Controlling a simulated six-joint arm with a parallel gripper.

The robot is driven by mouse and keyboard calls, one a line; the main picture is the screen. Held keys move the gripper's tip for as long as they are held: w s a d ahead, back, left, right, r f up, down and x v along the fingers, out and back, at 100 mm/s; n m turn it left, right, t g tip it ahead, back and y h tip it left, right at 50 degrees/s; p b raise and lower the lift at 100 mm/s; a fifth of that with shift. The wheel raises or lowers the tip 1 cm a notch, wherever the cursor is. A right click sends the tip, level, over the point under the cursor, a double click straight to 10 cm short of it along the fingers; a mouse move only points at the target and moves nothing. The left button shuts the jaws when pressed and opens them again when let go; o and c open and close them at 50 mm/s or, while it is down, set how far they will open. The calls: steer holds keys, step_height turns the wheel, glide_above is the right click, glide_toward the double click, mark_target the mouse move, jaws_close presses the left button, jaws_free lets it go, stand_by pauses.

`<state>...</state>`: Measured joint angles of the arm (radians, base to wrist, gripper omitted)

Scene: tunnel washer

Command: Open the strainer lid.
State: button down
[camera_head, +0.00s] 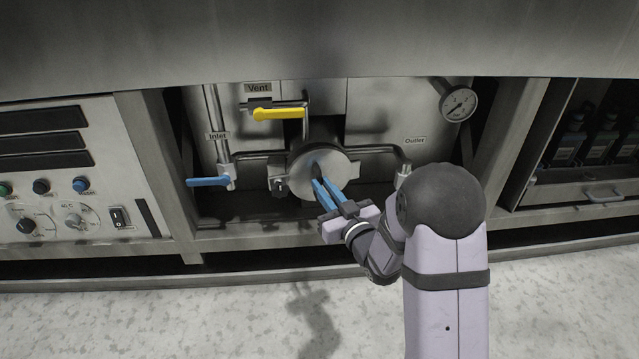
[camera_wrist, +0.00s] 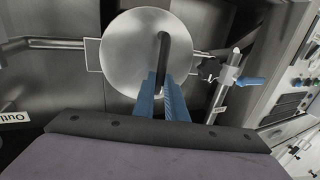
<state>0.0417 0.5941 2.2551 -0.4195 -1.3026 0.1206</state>
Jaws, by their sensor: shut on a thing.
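The strainer lid (camera_head: 305,172) is a round metal disc on the pipework between the inlet and outlet. It appears shut, face on, in the wrist view (camera_wrist: 125,55). A dark bar handle (camera_wrist: 161,60) stands on its face. My gripper (camera_head: 322,183) has blue fingers that reach the lid's face. In the wrist view the fingers (camera_wrist: 163,85) lie either side of the handle's lower part and are shut on it. A dark clamp knob (camera_head: 279,187) sits at the lid's left edge; it also shows in the wrist view (camera_wrist: 208,69).
A yellow vent lever (camera_head: 278,114) lies level above the lid. A blue inlet lever (camera_head: 207,182) is at the left. A pressure gauge (camera_head: 458,103) is at the upper right. A steel panel (camera_head: 320,40) overhangs the recess. Open floor (camera_head: 240,310) lies in front.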

steer(key=s+d+n+g+y+p, duration=0.5)
steer(key=d+n+g+y+p, duration=0.15)
steer(key=d+y, duration=0.2)
steer(key=w+d+n+g+y+b, duration=0.2)
steer(key=d+b, duration=0.5)
steer(key=d, duration=0.4)
steer(key=shift+w+d+n+g+b, duration=0.4)
steer(key=shift+w+n+g, duration=0.45)
steer(key=shift+w+g, duration=0.5)
steer(key=shift+w+d+r, duration=0.1)
steer(key=shift+r, duration=0.05)
steer(key=c, duration=1.8)
jaws_free()
